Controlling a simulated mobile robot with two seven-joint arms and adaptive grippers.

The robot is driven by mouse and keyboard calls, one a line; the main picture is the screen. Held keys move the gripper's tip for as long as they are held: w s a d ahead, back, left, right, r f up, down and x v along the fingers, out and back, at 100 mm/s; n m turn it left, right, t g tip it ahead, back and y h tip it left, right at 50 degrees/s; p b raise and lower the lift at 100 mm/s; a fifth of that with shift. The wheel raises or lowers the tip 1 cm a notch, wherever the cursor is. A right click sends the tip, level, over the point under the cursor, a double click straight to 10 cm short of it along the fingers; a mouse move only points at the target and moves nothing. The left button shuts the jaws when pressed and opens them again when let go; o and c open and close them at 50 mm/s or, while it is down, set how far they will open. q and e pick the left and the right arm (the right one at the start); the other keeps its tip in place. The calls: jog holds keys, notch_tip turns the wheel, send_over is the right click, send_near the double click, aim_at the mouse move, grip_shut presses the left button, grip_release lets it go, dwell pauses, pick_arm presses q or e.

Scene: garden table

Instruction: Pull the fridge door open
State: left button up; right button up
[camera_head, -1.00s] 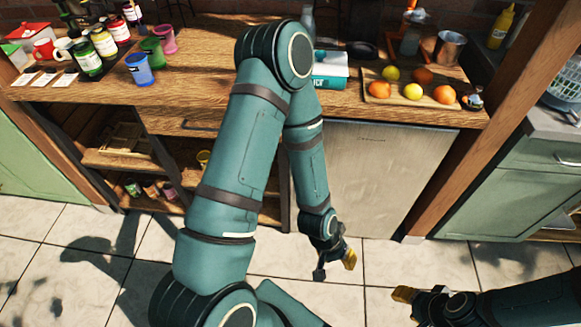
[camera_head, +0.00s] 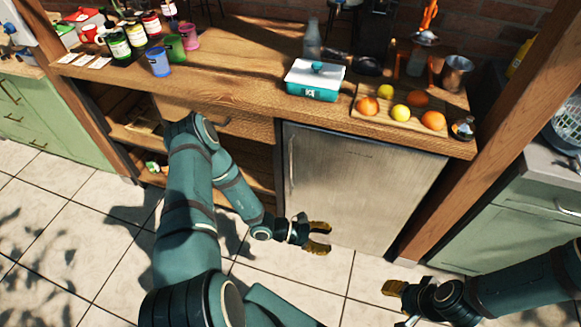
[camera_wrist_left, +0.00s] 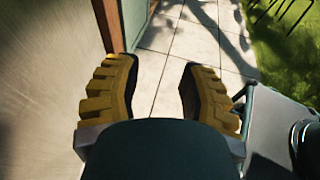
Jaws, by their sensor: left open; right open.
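The fridge door (camera_head: 355,190) is a grey metal panel under the wooden counter and is closed. A thin vertical handle (camera_head: 291,165) runs along its left edge. My left gripper (camera_head: 326,238) is open and empty in front of the lower part of the door, below and right of the handle. In the left wrist view its two yellow-padded fingers (camera_wrist_left: 157,95) are apart, with the door surface (camera_wrist_left: 45,80) blurred on the left. My right gripper (camera_head: 388,292) is low at the right, apart from the door; its fingers partly hide each other.
The counter (camera_head: 235,85) above holds a teal box (camera_head: 313,85), a board with fruit (camera_head: 375,118) and paint jars. Open shelves stand left of the fridge, a wooden post (camera_head: 470,180) right. The tiled floor (camera_head: 100,235) in front is clear.

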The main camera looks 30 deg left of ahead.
pick_arm(q)
jog(key=w+a+f+n+t+y, duration=0.1)
jog(key=w+a+n+t+y, duration=0.4)
jog(key=a+n+t, duration=0.45)
jog(key=n+t+y+p, duration=0.1)
jog(key=n+t+y, duration=0.1)
jog(key=n+y, duration=0.5)
send_near(290, 172)
jog(key=w, duration=0.3)
jog(key=w+m+y+b, duration=0.1)
jog(key=w, duration=0.3)
jog(key=w+m+y, duration=0.1)
jog(key=w, duration=0.2)
jog(key=shift+w+d+r+m+b, duration=0.15)
jog(key=shift+w+d+m+b, duration=0.15)
jog(key=shift+d+b, duration=0.1)
grip_shut()
